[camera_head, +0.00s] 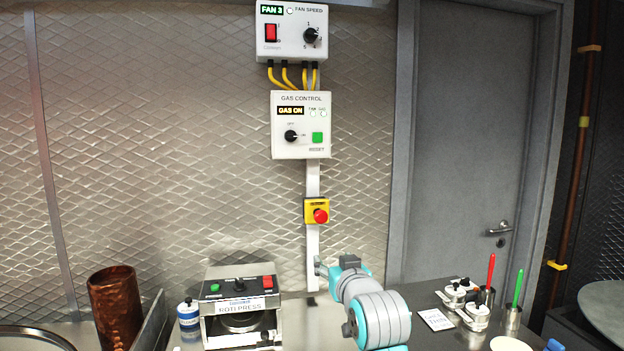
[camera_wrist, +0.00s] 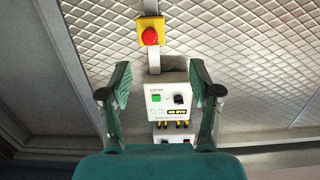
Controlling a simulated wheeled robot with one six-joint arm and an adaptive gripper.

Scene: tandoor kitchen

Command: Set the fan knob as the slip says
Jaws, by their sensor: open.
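The fan knob (camera_head: 312,35) is a black dial on the upper white wall box (camera_head: 272,52). The dial's exact pointer setting is too small to read surely. A white slip (camera_head: 436,319) lies on the counter at right; its writing is not legible. In the wrist view, which is upside down, my gripper (camera_wrist: 158,68) is open and empty, its fingers spread either side of the gas box (camera_wrist: 160,97). The fan box (camera_wrist: 174,135) shows only partly behind my gripper's body.
Below the fan box hang yellow cables (camera_head: 292,77), the gas control box (camera_head: 301,146) reading GAS ON, and a red emergency button (camera_head: 320,216). A roti press (camera_head: 240,307), copper pot (camera_head: 117,306) and spice jars (camera_head: 456,295) stand on the counter. The wall left of the boxes is clear.

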